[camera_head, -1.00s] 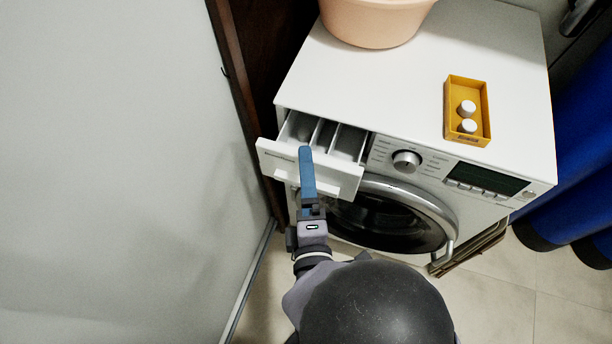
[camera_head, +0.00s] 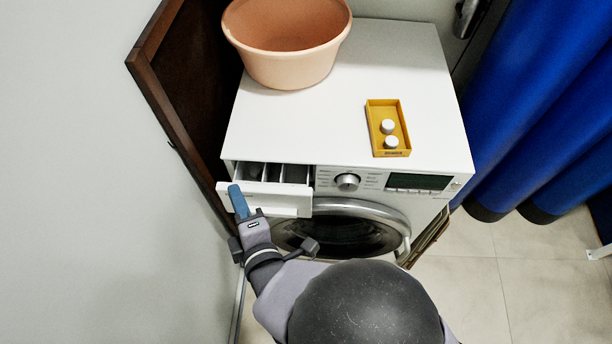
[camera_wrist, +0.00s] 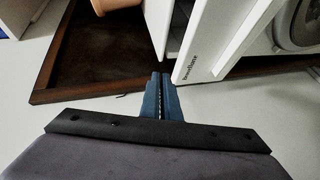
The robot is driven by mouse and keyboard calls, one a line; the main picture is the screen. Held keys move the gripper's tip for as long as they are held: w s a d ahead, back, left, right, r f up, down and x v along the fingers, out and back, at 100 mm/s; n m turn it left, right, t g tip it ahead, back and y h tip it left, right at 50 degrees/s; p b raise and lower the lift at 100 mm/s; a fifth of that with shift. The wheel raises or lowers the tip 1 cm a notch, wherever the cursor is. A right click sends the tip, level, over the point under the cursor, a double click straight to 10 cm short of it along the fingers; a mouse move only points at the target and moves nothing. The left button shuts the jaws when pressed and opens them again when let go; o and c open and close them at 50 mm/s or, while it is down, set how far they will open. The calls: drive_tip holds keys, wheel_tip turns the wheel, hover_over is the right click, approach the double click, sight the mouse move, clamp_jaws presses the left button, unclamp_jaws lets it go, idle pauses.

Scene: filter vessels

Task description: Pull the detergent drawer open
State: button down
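The white detergent drawer (camera_head: 282,200) stands pulled out at the upper left of the washing machine's front, with its inner compartments showing. My gripper (camera_head: 236,194) is at the left end of the drawer front in the head view. In the wrist view the blue fingers (camera_wrist: 161,80) lie together with only a thin seam between them, and I see nothing held. Their tips are close to the corner of the drawer front (camera_wrist: 215,50), which is to their right. I cannot tell whether they touch it.
The washing machine (camera_head: 300,125) carries a peach basin (camera_head: 290,70) and a yellow tray (camera_head: 374,130) with two white round pieces. A brown wooden frame (camera_head: 160,100) and a pale wall are close on the left. Blue curtains (camera_head: 540,110) hang at the right.

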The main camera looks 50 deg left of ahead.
drive_tip(key=s+a+f+g+h+p, duration=0.1)
drive_tip(key=s+a+g+h, duration=0.2)
drive_tip(key=a, duration=0.3)
drive_tip(key=w+m+h, duration=0.1)
drive_tip(key=m+h, duration=0.1)
drive_tip(key=w+a+m+g+h, duration=0.1)
drive_tip(key=w+m+h, duration=0.1)
drive_tip(key=w+m+g+h, duration=0.1)
drive_tip(key=w+m+h, duration=0.1)
drive_tip(key=shift+a+r+h, duration=0.3)
drive_tip(key=shift+a, duration=0.05)
drive_tip(key=w+d+r+m+h+p, duration=0.1)
drive_tip(key=w+d+m+h, duration=0.1)
drive_tip(key=w+m, duration=0.3)
drive_tip(key=w+d+r+m+h+p, duration=0.1)
drive_tip(key=w+d+r+m+h, duration=0.1)
drive_tip(key=w+m, duration=0.3)
drive_tip(key=w+d+r+m+h+p, duration=0.1)
drive_tip(key=w+d+m+h, duration=0.1)
drive_tip(key=w+m, duration=0.3)
drive_tip(key=shift+w+d+r+g, duration=0.15)
drive_tip(key=shift+d+r+g, duration=0.05)
drive_tip(key=shift+d, duration=0.2)
drive_tip(key=shift+w+d+r+g, duration=0.15)
drive_tip(key=shift+d+g, duration=0.05)
drive_tip(key=shift+d, duration=0.15)
drive_tip(key=shift+w+d+m+h, duration=0.35)
drive_tip(key=shift+d+m, duration=0.1)
drive_tip(key=shift+m, duration=0.15)
drive_tip(key=shift+f, duration=0.1)
